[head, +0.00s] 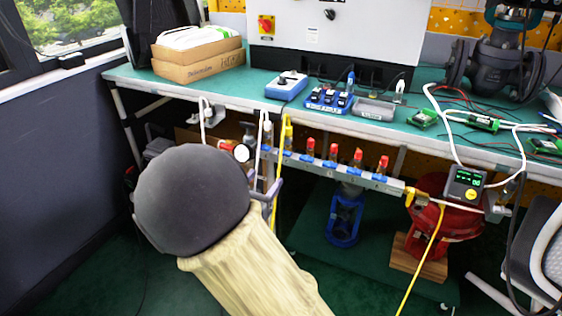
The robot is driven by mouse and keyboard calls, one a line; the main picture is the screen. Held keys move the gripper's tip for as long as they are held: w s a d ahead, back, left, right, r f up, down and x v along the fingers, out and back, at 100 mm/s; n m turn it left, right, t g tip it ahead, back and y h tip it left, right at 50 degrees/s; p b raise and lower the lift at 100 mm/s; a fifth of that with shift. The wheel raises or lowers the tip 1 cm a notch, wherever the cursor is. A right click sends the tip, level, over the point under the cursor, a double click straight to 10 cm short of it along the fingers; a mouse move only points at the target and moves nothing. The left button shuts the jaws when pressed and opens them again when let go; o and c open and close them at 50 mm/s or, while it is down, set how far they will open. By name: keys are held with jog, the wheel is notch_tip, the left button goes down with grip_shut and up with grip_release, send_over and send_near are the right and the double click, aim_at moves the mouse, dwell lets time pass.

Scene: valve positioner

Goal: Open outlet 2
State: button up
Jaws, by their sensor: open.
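A metal manifold rail (345,175) hangs below the bench front and slopes down to the right. Several small outlet valves with red tops and blue fittings stand along it, such as one at the left (311,146) and one at the right (382,164). Their number labels are too small to read, so I cannot tell which is outlet 2. My arm's dark round joint hides the left end of the rail. My gripper (268,195) shows only partly as grey-purple pieces right of that joint, below the rail's left part. It looks open, with nothing seen in it.
The green bench (440,147) holds boxes (198,62), blue devices (328,98), circuit boards and a dark valve (495,65). A small display unit (465,183) hangs right. Yellow and white hoses run nearby. A red valve (445,212) and blue valve (345,215) stand below. A chair (535,220) is right.

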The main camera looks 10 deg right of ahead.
aim_at(283, 155)
jog(key=b+x, duration=0.3)
jog(key=x, duration=0.8)
jog(key=shift+w, duration=0.2)
jog(key=c, duration=1)
